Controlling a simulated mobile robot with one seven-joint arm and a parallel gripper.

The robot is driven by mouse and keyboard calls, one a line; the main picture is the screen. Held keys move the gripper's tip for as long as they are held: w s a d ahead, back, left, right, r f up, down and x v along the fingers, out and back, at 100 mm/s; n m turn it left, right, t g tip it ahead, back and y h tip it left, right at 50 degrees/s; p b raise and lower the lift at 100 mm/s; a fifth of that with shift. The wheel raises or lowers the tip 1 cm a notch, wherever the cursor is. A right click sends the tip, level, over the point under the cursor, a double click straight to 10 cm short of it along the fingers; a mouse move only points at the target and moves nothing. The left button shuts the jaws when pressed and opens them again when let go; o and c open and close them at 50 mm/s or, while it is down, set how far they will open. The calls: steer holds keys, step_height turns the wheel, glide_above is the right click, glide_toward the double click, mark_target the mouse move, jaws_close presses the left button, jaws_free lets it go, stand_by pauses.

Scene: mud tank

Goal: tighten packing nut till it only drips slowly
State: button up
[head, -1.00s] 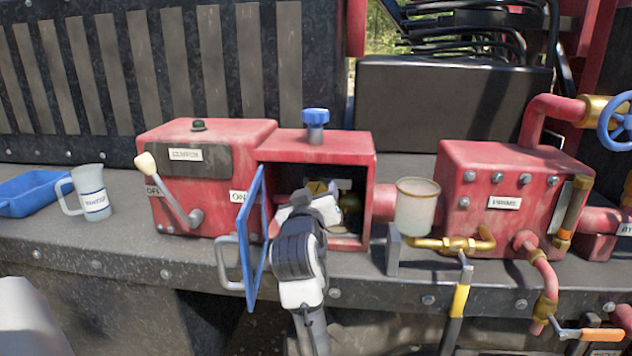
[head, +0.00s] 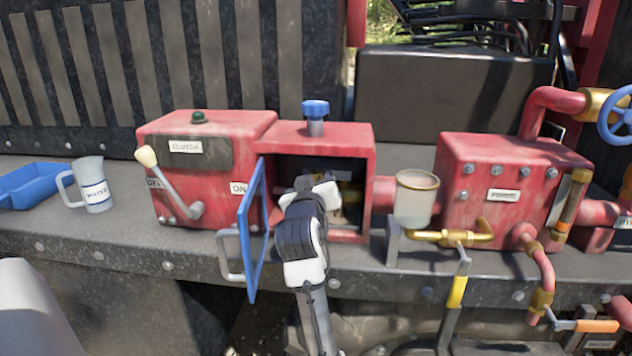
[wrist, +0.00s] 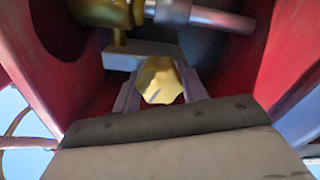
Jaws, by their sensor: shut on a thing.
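My gripper (wrist: 160,85) reaches into the open red compartment (head: 368,190) in the middle of the shelf. In the wrist view its two fingers are closed on the sides of a lobed gold piece (wrist: 159,80). I cannot tell for sure whether this piece is the packing nut. Beyond it in the wrist view, a brass fitting (wrist: 103,12) with a collar sits around a grey metal shaft (wrist: 220,18), apart from the held piece. In the head view my wrist hides most of the compartment's inside. No drip can be made out.
The blue-framed door (head: 250,235) stands open at the compartment's left. A lever (head: 172,185) is on the red box left of it. A cup (head: 416,198) over brass piping stands to the right. A white mug (head: 92,186) and blue tray (head: 30,188) are far left.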

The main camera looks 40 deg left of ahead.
steer(key=m+b, duration=0.1)
steer(key=m, duration=0.2)
steer(key=shift+m, duration=0.3)
steer(key=shift+m+b, duration=0.95)
steer(key=shift+m, duration=0.95)
steer(key=o, duration=1)
steer(key=b+v, duration=0.4)
steer(key=v, duration=1)
steer(key=shift+a, duration=0.1)
